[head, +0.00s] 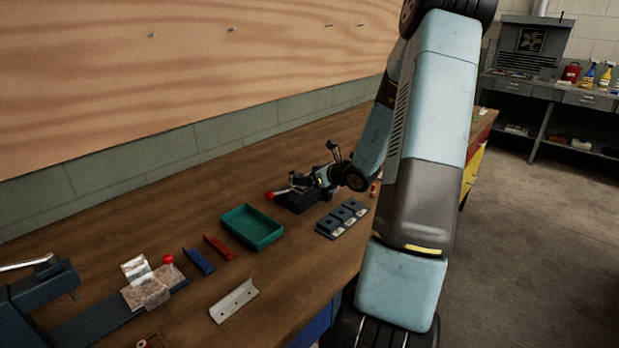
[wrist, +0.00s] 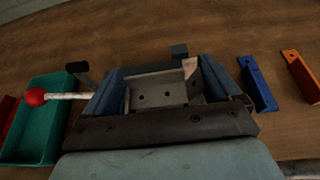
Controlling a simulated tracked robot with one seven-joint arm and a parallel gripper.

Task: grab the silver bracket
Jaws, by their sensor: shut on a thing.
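A silver bracket (wrist: 158,92) with small dark holes shows in the wrist view, between the blue-grey fingers of my gripper (wrist: 160,80). My gripper is shut on it. In the head view my gripper (head: 320,182) is low at the dark clamp fixture (head: 297,201) on the bench, and the held bracket is too small and covered to make out there. The fixture's red-knobbed lever (wrist: 62,96) sticks out left in the wrist view. I cannot tell whether the bracket still touches the fixture. Another silver angle piece (head: 233,300) with holes lies at the bench front.
A green tray (head: 251,227) stands left of the fixture, with red (head: 219,247) and blue (head: 198,260) pieces beyond it. Blue (wrist: 257,83) and orange (wrist: 300,75) brackets lie right in the wrist view.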

